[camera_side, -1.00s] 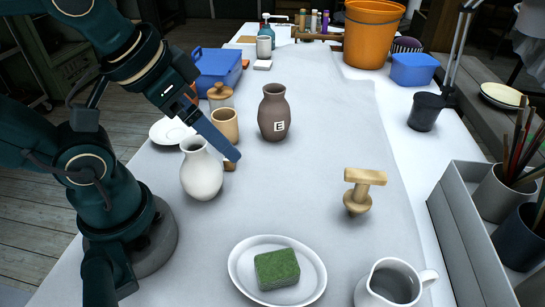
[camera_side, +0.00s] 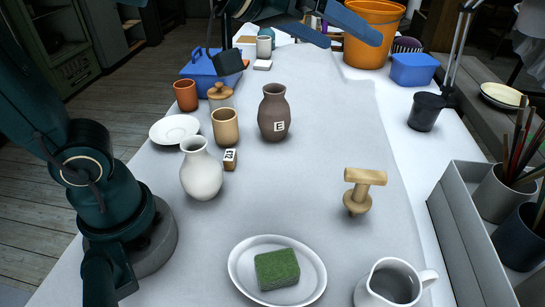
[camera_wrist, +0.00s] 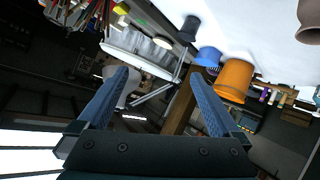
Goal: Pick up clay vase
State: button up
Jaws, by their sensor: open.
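The brown clay vase (camera_side: 273,113), marked with a letter E, stands upright in the middle of the table in the side view. A white vase (camera_side: 202,172) stands upright nearer, to its left. My gripper (camera_side: 353,40) is raised at the top of the side view, apart from both vases, with two blue fingers spread and nothing between them. In the wrist view my gripper (camera_wrist: 160,75) is also open and empty. A grey-brown piece at that view's top right edge may be the brown vase, but it is cut off.
A tan cup (camera_side: 225,127), a lidded jar (camera_side: 221,96) and a small lettered block (camera_side: 230,159) are left of the brown vase. A wooden tool (camera_side: 362,190) stands right. The orange bucket (camera_side: 371,35) is behind. The table between vase and tool is clear.

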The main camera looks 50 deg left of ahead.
jog(key=w+a+n+y, duration=0.2)
jog(key=w, duration=0.1)
jog(key=n+g+y, duration=0.3)
jog(key=n+y, duration=0.2)
jog(key=y, duration=0.5)
send_over(272, 110)
jog(key=d, duration=0.1)
notch_tip(272, 110, down, 7)
jog(key=shift+n, duration=0.3)
jog(key=f, duration=1.4)
jog(key=shift+s+a, duration=0.25)
jog(key=shift+s, duration=0.05)
jog(key=x, duration=0.7)
jog(key=shift+w+a+f, duration=0.1)
jog(key=shift+a, duration=0.1)
jog(key=c, duration=1.4)
jog(key=shift+c, duration=0.2)
